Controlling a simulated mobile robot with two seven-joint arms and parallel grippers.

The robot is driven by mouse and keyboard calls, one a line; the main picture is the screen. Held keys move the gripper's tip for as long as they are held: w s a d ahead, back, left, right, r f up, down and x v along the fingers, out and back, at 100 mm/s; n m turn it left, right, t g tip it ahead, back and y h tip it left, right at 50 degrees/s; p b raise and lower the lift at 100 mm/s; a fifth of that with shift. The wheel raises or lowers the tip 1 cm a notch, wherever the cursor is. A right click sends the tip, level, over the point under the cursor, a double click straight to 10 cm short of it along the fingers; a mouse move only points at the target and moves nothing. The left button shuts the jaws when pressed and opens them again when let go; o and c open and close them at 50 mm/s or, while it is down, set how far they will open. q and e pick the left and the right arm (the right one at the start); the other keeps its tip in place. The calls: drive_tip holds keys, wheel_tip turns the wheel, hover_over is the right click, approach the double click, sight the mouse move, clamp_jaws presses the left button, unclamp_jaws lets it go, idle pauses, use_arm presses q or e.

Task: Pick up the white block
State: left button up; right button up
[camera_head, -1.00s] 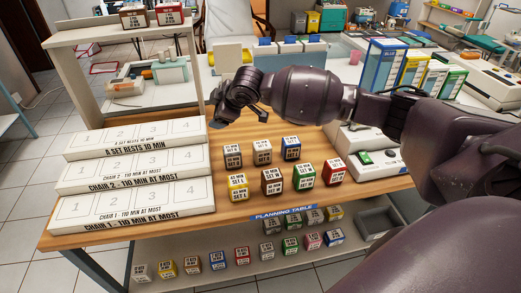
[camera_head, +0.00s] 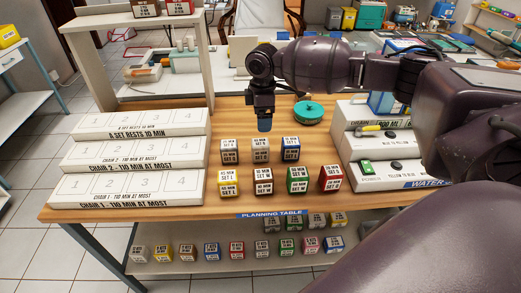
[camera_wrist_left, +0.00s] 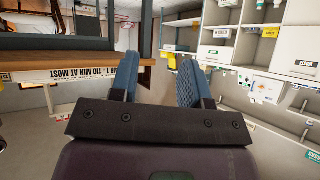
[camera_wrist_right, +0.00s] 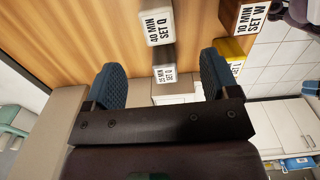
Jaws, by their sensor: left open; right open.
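Several small cube blocks with white labels stand on the wooden planning table (camera_head: 385,196). A whitish block (camera_head: 138,254) stands at the left end of the lower shelf. I cannot tell for sure which is the white block. My right gripper (camera_head: 264,124) points down, open and empty, behind the back row; its fingers also show in the right wrist view (camera_wrist_right: 162,80). My left gripper (camera_wrist_left: 157,78) is open and empty, outside the head view.
White stepped trays (camera_head: 140,155) stand left. A green round object (camera_head: 308,113) lies behind my right gripper. A stepped stand (camera_head: 380,150) is at right.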

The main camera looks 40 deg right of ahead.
sight(260, 142)
drive_tip(key=shift+a+f, duration=0.15)
drive_tip(key=shift+f, duration=0.15)
wheel_tip(260, 142, down, 5)
drive_tip(key=shift+w+f+b, duration=0.1)
drive_tip(key=shift+b, duration=0.3)
drive_tip(key=shift+w+f+b, duration=0.2)
drive_tip(key=shift+f+b, duration=0.25)
drive_tip(key=shift+f, duration=2.1)
use_arm(q)
drive_tip(key=shift+w+f, duration=0.35)
drive_tip(key=shift+f, duration=0.15)
use_arm(e)
drive_tip(key=shift+a+r, duration=0.1)
drive_tip(key=shift+c, duration=0.2)
drive_tip(key=c, duration=1)
use_arm(q)
drive_tip(key=shift+s+a+r+p, duration=0.2)
drive_tip(key=shift+s+r+p, duration=0.4)
drive_tip(key=shift+p, duration=0.8)
use_arm(e)
wheel_tip(260, 142, up, 20)
